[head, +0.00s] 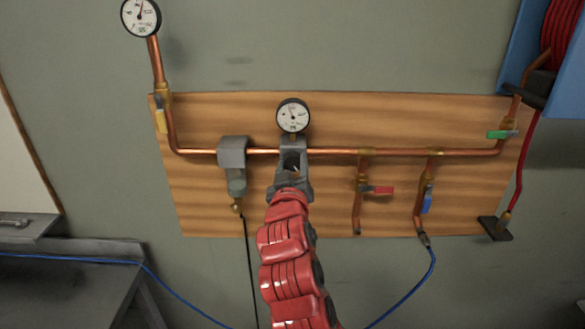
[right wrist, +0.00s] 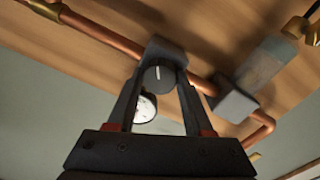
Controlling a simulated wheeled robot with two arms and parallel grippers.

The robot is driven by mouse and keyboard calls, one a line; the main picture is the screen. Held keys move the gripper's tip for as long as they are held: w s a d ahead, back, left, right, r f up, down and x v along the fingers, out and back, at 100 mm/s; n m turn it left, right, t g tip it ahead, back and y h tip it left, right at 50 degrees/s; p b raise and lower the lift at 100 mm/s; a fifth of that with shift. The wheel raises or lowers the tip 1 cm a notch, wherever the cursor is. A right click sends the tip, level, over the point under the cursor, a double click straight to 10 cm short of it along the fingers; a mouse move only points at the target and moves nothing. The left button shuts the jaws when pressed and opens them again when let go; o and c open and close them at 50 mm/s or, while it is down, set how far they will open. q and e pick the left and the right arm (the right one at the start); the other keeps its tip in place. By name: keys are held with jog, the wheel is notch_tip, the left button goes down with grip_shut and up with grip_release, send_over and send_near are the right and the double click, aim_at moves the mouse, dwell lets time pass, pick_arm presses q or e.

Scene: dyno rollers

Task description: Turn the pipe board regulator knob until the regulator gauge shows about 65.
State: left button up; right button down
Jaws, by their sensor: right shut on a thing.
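The regulator gauge (head: 293,115) is a small round white dial with a black rim above the pipe. Its needle points up and slightly left; the numbers are too small to read. It shows partly in the right wrist view (right wrist: 146,107). The grey regulator (head: 293,143) sits on the copper pipe below it. Its dark round knob (right wrist: 158,77) has a white mark, nearly upright in the right wrist view. My right gripper (head: 292,164) is shut on the knob, one finger on each side. In the head view the gripper mostly hides the knob. My left gripper is not in view.
The wooden board (head: 400,125) carries copper pipes, a grey filter (head: 233,153) left of the regulator, and red (head: 378,190), blue (head: 427,203), green (head: 500,134) and yellow (head: 160,115) valve handles. Another gauge (head: 141,16) stands upper left. A blue hose (head: 408,291) hangs lower right.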

jog(key=shift+c, duration=1.5)
grip_release()
jog(key=s+b, duration=1.5)
jog(key=s, duration=0.2)
jog(key=shift+s+a, duration=0.2)
jog(key=shift+a, duration=0.15)
